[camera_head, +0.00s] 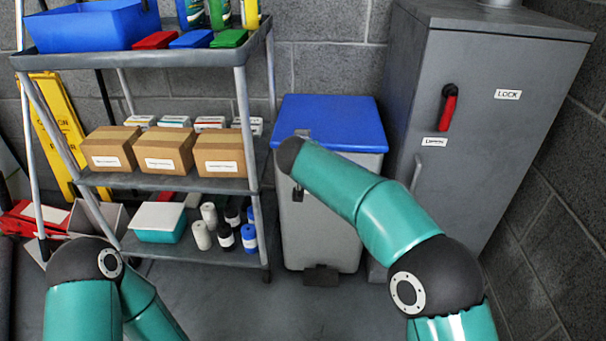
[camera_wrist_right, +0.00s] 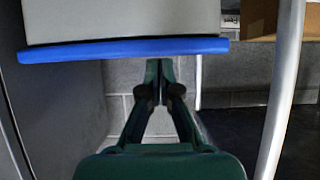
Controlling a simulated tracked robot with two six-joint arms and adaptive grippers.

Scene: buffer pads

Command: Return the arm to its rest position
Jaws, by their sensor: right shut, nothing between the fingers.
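My right arm (camera_head: 365,205) reaches from the lower right up to the left, in front of the grey bin with a blue lid. Its right gripper (camera_wrist_right: 159,78) shows in the wrist view, shut and empty, its fingertips close to the edge of the blue lid (camera_wrist_right: 75,51); I cannot tell whether they touch. In the head view that gripper is mostly hidden behind the arm's dark end. My left arm (camera_head: 85,285) is bent at the lower left; its gripper is out of view.
The bin (camera_head: 315,225) stands between the shelf rack (camera_head: 245,115) and a grey cabinet (camera_head: 500,110) with a red handle. The rack holds cardboard boxes (camera_head: 163,150), bottles and a blue crate (camera_head: 90,25). Bare floor (camera_head: 220,300) shows in front.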

